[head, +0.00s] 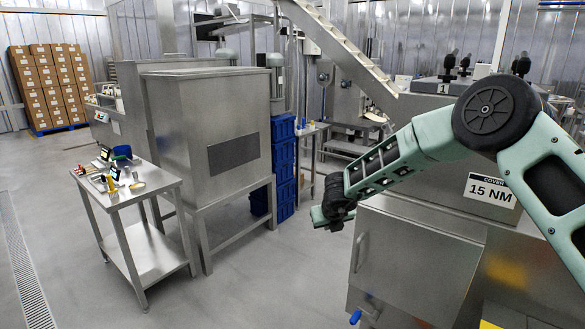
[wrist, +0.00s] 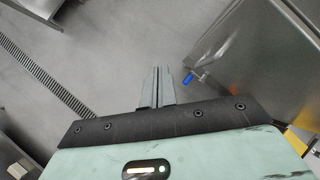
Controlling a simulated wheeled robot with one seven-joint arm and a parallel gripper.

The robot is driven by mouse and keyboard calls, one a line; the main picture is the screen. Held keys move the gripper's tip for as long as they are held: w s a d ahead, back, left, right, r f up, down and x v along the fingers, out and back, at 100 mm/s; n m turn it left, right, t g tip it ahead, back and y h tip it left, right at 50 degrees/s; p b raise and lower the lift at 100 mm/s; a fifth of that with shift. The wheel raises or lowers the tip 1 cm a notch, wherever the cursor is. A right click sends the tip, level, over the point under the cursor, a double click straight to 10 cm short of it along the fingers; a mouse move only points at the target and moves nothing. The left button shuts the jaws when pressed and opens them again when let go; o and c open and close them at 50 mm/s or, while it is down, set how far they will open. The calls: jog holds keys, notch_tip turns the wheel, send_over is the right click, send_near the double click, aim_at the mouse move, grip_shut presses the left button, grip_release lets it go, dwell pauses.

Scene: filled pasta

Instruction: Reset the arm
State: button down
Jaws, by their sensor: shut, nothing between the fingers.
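My arm, pale green with dark joints, reaches in from the right in the head view, bent at a high elbow. My gripper (head: 320,216) hangs in free air in front of the steel machine, left of its lower door. In the wrist view my gripper (wrist: 157,86) shows its two grey fingers side by side, shut and empty, over bare floor. Nothing touches the fingers.
The steel machine (head: 410,262) with a "15 NM" cover stands close on the right; its blue-tipped handle (wrist: 188,78) is near the fingers. A tool cart (head: 128,198) stands at left. Blue crates (head: 284,165) are behind. Grey floor between is clear.

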jog(key=s+a+r+n+t+y+b, duration=0.1)
jog(key=s+a+r+n+y+b, duration=0.3)
jog(key=s+a+n, duration=0.45)
jog(key=s+a+r+n+g+y+b, duration=0.1)
jog(key=s+a+r+n+g, duration=0.15)
jog(key=s+n, duration=0.55)
jog(key=s+a+r+n+g+y+b, duration=0.1)
jog(key=s+a+n, duration=0.2)
jog(key=s+n, duration=0.4)
jog(key=s+d+f+n+g+h+b, duration=0.2)
jog(key=s+d+n, duration=0.5)
jog(key=s, duration=0.6)
jog(key=s+d+f+n+g+h+b, duration=0.2)
jog(key=s+d+f+n, duration=0.3)
jog(key=s, duration=0.8)
jog(key=d+n+h+b, duration=0.1)
jog(key=d+n, duration=0.2)
jog(key=n, duration=0.2)
jog(key=shift+d+n, duration=0.25)
jog(key=shift+n, duration=0.1)
jog(key=shift+g, duration=0.25)
